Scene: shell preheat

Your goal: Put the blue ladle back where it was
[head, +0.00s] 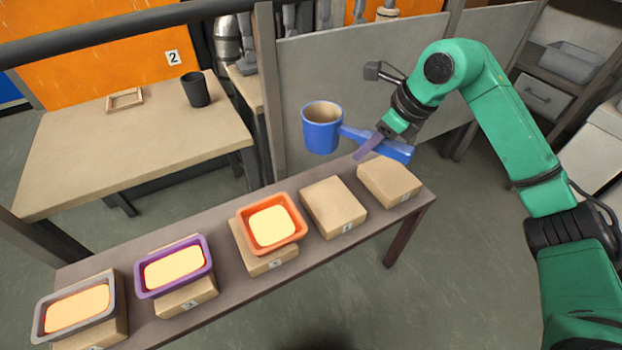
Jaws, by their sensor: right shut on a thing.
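The blue ladle (322,134) has a deep round cup with a tan inside and a flat blue handle reaching right. My right gripper (370,146) is shut on the ladle's handle and holds it in the air, beyond the far edge of the narrow bench as seen here. The cup looks upright, with its opening facing up. My left gripper is not in view.
The narrow bench (325,262) carries a row of tan blocks. Grey (37,322), purple (142,281) and orange (247,227) trays with pale yellow contents sit on three; the two right blocks (334,207) (389,183) are bare. A dark cup (195,90) stands on the back table.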

